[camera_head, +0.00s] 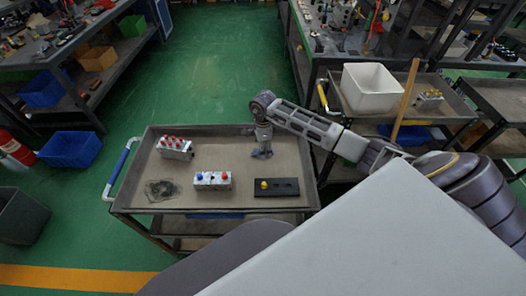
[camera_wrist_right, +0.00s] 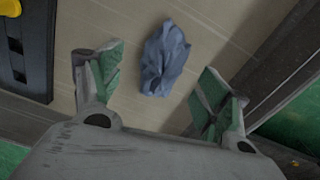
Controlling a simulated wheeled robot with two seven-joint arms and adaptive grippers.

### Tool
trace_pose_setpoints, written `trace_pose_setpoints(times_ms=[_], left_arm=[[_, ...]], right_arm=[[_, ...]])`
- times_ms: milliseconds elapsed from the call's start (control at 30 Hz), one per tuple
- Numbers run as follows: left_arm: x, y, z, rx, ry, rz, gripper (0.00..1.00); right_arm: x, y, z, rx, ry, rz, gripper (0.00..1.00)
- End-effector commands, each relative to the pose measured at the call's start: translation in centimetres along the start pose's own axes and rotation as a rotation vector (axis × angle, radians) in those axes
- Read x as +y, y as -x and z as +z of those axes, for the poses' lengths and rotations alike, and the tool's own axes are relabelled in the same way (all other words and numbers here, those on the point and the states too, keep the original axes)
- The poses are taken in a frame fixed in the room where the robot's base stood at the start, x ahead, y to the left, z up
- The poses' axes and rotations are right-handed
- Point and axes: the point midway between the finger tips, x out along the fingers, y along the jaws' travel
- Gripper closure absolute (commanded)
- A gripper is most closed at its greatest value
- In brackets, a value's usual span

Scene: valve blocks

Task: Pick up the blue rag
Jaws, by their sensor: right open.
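The blue rag (camera_wrist_right: 166,60) lies crumpled on the tray top of the cart in the right wrist view. It sits between and a little beyond the two fingertips of my right gripper (camera_wrist_right: 161,82). The fingers are spread apart, with nothing held between them. In the head view my right gripper (camera_head: 262,153) points down over the back right part of the cart top (camera_head: 222,153). I cannot make out the blue rag there. My left gripper is not in view.
A dark crumpled patch (camera_head: 160,189) lies front left. A shelf cart with a white bin (camera_head: 371,88) stands right.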

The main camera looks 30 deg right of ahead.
Motion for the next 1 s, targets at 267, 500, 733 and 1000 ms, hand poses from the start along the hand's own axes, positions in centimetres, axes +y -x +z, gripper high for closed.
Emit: trace_pose_setpoints(times_ms=[267,500,733,1000], left_arm=[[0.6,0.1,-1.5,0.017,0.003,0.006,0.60],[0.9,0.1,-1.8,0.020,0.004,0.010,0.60],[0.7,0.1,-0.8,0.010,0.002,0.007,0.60],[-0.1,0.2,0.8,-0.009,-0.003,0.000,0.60]], right_arm=[[-0.1,-1.9,-0.1,0.001,-0.001,-0.001,0.24],[-0.1,-1.9,-0.1,0.001,-0.001,-0.001,0.24],[-0.1,-1.9,-0.1,0.001,0.000,-0.001,0.28],[-0.1,-1.9,-0.1,0.001,0.000,-0.001,0.63]])
